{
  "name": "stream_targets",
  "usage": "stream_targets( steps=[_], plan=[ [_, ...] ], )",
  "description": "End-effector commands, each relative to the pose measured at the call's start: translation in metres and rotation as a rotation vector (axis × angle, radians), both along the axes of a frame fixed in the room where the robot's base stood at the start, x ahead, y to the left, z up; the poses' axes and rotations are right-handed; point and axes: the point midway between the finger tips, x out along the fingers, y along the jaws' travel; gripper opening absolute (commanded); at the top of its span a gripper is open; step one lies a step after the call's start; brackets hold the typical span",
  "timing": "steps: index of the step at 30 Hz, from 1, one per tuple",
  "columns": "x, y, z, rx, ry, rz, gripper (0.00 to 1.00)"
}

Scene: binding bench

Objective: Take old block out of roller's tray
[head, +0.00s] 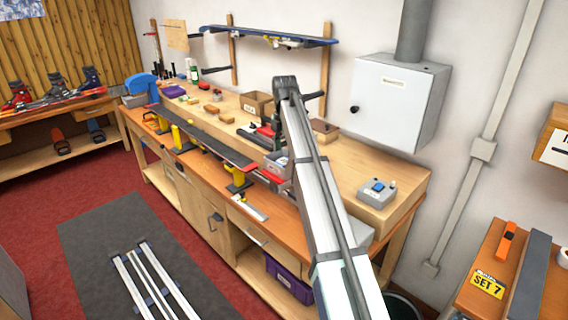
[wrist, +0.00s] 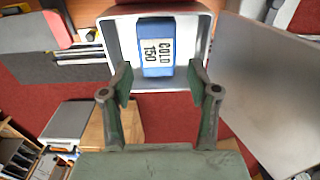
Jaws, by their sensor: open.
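The old block (wrist: 156,46) is blue with a white label reading "COLD 150". In the wrist view it lies inside the roller's tray (wrist: 205,50), a white open box with raised walls. My gripper (wrist: 160,82) is open, its two fingers spread at the tray's near side, one to each side of the block's near end. No contact with the block shows, and the gap in height is hard to judge. In the head view, my arm reaches over the bench and hides part of it; I cannot clearly make out the block there.
The long wooden bench (head: 345,205) carries a ski (head: 215,150) held along its front edge. A grey box with a blue knob (head: 377,190) sits on the bench's right part. A white wall cabinet (head: 395,100) hangs behind. In the wrist view, a large grey panel (wrist: 265,95) stands close on the right.

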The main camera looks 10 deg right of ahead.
Motion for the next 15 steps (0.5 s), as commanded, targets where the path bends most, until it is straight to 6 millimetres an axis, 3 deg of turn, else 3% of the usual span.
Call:
stream_targets(
  steps=[8,15],
  plan=[
    [0.001,0.000,-0.016,0.000,0.002,0.000,0.60],
    [0.002,0.000,-0.047,0.000,0.002,0.000,0.60]
  ],
)
